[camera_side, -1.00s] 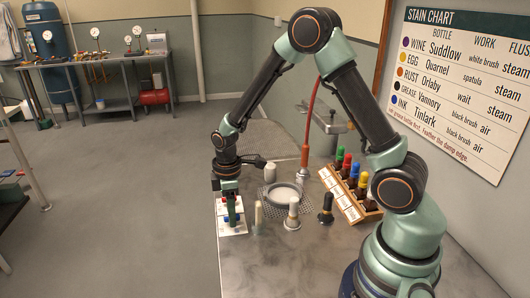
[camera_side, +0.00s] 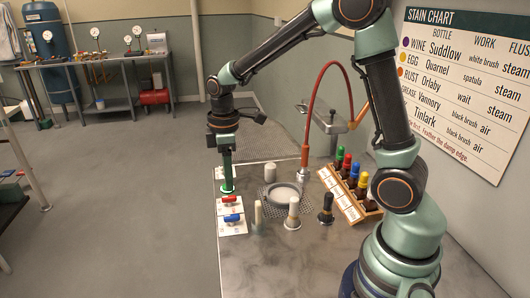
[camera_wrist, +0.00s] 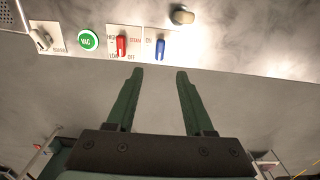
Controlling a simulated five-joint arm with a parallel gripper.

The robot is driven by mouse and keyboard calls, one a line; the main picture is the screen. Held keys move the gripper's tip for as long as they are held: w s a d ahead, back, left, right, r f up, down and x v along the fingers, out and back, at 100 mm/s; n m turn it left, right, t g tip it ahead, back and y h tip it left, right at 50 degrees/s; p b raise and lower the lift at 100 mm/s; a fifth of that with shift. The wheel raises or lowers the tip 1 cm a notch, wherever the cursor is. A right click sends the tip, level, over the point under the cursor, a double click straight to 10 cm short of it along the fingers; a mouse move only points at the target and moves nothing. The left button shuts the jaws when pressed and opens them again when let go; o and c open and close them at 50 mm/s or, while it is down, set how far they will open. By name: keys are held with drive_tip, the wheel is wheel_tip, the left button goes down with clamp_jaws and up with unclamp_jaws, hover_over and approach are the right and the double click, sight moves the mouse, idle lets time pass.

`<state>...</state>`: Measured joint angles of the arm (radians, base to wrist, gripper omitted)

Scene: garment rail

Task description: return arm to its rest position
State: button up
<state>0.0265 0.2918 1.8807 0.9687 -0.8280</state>
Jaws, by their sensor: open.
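My gripper (camera_side: 227,183) points down at the far left corner of the bench in the side view. It hangs by the switch panel, in front of or over the green button, whose lit rim shows beside the fingertips. In the wrist view my gripper (camera_wrist: 160,74) has its two dark green fingers apart with nothing between them. The green VAC button (camera_wrist: 88,40), red switch (camera_wrist: 122,45) and blue switch (camera_wrist: 160,48) show ahead of the fingertips. The red switch (camera_side: 230,199) and blue switch (camera_side: 233,218) are uncovered in the side view.
A rack of colour-capped bottles (camera_side: 350,187), a round white dish (camera_side: 284,194) and several upright brushes or tools, including a black one (camera_side: 326,208), stand on the bench (camera_side: 285,260). A red hose (camera_side: 308,110) arches behind them. The bench's front is clear.

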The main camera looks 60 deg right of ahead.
drive_tip(key=shift+r, duration=0.25)
drive_tip(key=s+a+r+m+t, duration=0.1)
drive_tip(key=s+r+m+t, duration=0.4)
drive_tip(key=s+r+m, duration=0.4)
drive_tip(key=shift+s+r+t, duration=0.3)
drive_tip(key=shift+s+r, duration=0.5)
drive_tip(key=shift+s, duration=0.45)
